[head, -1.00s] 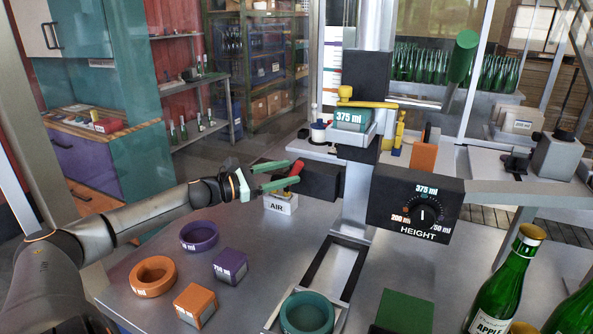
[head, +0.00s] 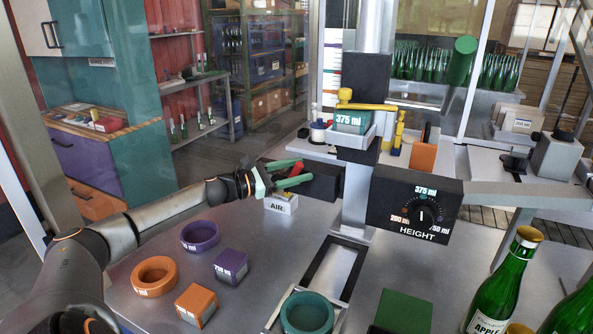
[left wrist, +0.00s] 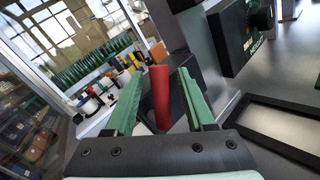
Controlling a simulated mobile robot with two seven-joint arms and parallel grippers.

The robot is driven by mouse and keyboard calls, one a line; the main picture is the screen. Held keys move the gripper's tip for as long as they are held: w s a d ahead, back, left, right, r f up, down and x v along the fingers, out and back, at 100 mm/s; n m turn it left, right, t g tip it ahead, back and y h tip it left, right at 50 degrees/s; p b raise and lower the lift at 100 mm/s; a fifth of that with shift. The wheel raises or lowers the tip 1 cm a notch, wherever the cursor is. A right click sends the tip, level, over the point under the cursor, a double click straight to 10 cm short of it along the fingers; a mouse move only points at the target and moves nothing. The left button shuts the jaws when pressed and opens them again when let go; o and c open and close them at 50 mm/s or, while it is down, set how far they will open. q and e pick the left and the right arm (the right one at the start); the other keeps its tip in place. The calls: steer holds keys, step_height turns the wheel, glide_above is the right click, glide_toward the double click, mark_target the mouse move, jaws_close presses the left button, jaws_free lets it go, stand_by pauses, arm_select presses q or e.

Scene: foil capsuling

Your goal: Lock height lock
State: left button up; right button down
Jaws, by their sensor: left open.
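The machine's HEIGHT dial (head: 422,215) is on a dark box, its pointer towards 375 ml. A yellow lever (head: 365,106) crosses the column above a teal 375 ml block (head: 352,121). No part is legibly marked as the height lock. My left gripper (head: 292,174) is open at the AIR box (head: 281,204), well left of the dial. A red handle (left wrist: 160,98) stands between its green fingers in the left wrist view, with gaps on both sides. In the head view the fingers partly hide this handle. My right gripper is not in view.
Orange (head: 154,276), purple (head: 200,236) and teal (head: 307,314) rings and small blocks occupy the front table. Green bottles (head: 502,288) stand at right. The table between the purple ring and the column is mostly clear.

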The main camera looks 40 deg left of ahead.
arm_select(q)
jaws_close()
stand_by(1.3)
